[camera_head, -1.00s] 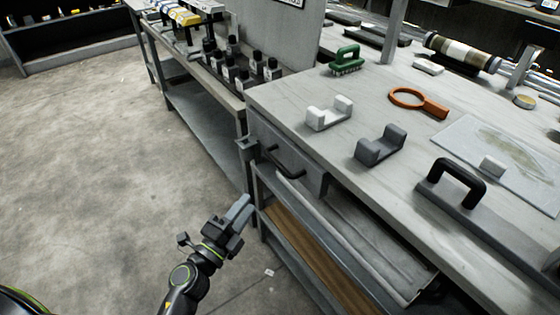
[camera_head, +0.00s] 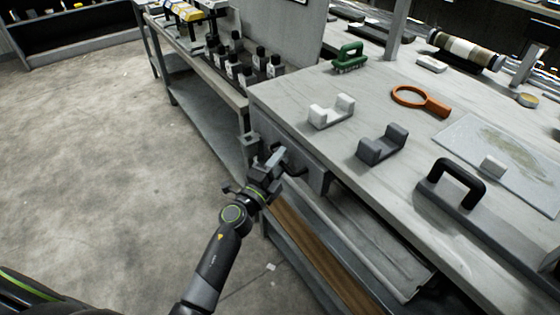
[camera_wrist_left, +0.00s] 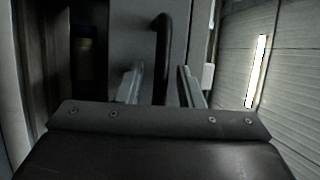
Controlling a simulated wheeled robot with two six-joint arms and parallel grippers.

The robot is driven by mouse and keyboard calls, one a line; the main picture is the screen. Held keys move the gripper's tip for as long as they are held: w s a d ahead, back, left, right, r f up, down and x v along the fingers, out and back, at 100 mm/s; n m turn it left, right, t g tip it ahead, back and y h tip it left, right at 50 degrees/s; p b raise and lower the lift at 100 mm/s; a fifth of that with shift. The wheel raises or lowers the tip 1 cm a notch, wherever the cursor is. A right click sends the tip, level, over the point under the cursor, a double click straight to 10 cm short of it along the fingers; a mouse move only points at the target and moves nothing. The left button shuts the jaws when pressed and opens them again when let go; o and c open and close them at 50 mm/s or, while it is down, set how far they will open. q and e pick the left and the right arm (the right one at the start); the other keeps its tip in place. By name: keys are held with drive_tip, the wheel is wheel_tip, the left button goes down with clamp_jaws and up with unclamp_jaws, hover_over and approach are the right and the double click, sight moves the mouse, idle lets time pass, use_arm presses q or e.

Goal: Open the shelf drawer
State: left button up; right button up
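The grey drawer (camera_head: 312,172) sits under the worktop's near left corner and looks shut. Its dark bar handle (camera_head: 297,168) is partly hidden behind my left gripper (camera_head: 272,160) in the head view. In the left wrist view the handle (camera_wrist_left: 162,60) stands upright in the picture, between the two fingers of the left gripper (camera_wrist_left: 160,85). The fingers are apart, with gaps on both sides of the handle. Whether the handle lies fully between the fingertips in depth is hard to tell. My right gripper is in neither view.
The worktop (camera_head: 290,100) carries a white cradle (camera_head: 331,111), a grey cradle (camera_head: 381,144), an orange magnifier (camera_head: 420,100) and a green brush (camera_head: 349,58). A lower shelf (camera_head: 365,240) runs below the drawer. Dark bottles (camera_head: 246,77) stand on the bench behind. Floor at left is clear.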

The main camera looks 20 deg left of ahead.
use_arm(q)
drive_tip(key=shift+c, duration=0.4)
clamp_jaws()
drive_tip(key=shift+a, duration=0.1)
